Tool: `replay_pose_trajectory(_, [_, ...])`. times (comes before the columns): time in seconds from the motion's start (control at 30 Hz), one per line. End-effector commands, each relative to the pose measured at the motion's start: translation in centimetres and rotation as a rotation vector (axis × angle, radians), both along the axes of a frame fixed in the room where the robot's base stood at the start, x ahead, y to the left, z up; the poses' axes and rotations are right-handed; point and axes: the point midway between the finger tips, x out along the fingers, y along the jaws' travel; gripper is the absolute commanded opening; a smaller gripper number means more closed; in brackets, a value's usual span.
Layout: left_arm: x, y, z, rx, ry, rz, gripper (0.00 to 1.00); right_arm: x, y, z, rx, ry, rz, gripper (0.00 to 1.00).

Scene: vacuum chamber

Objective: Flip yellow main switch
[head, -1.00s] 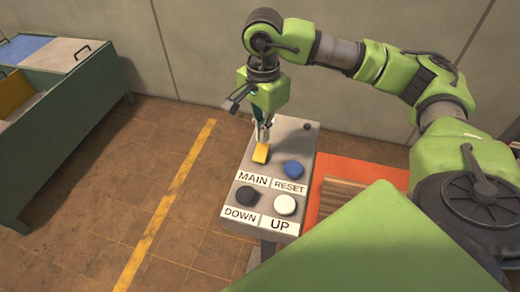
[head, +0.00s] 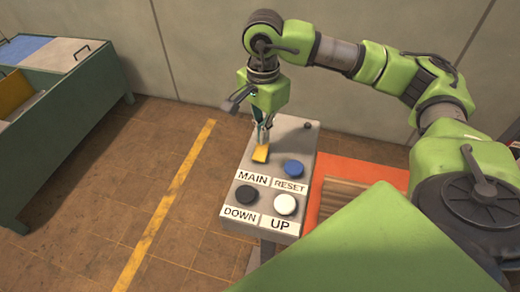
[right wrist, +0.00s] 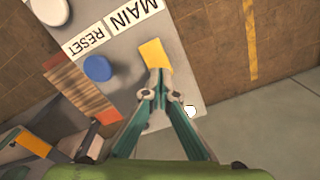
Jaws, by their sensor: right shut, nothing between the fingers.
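The yellow main switch (head: 260,154) sits on the grey control panel (head: 270,172), above the MAIN label. My right gripper (head: 264,143) is shut and empty, pointing down, with its fingertips at the far end of the yellow switch. In the right wrist view the yellow switch (right wrist: 155,55) shows just beyond the closed fingertips (right wrist: 157,77). The tips look to be at or touching its edge; I cannot tell if they press on it. My left gripper is not in view.
The panel also bears a blue RESET button (head: 293,168), a black DOWN button (head: 247,196) and a white UP button (head: 285,204). An orange surface (head: 340,168) with brown slats lies right of the panel. A green bin (head: 60,120) stands far left, with clear floor between.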

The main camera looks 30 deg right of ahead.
Motion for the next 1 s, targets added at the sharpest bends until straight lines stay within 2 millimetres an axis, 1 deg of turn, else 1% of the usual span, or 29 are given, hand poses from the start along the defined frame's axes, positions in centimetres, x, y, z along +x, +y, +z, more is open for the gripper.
replay_pose_trajectory(1.0, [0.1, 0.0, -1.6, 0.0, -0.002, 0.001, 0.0, 0.0, 0.0, -1.6, 0.0, 0.0, 0.0, 0.0])
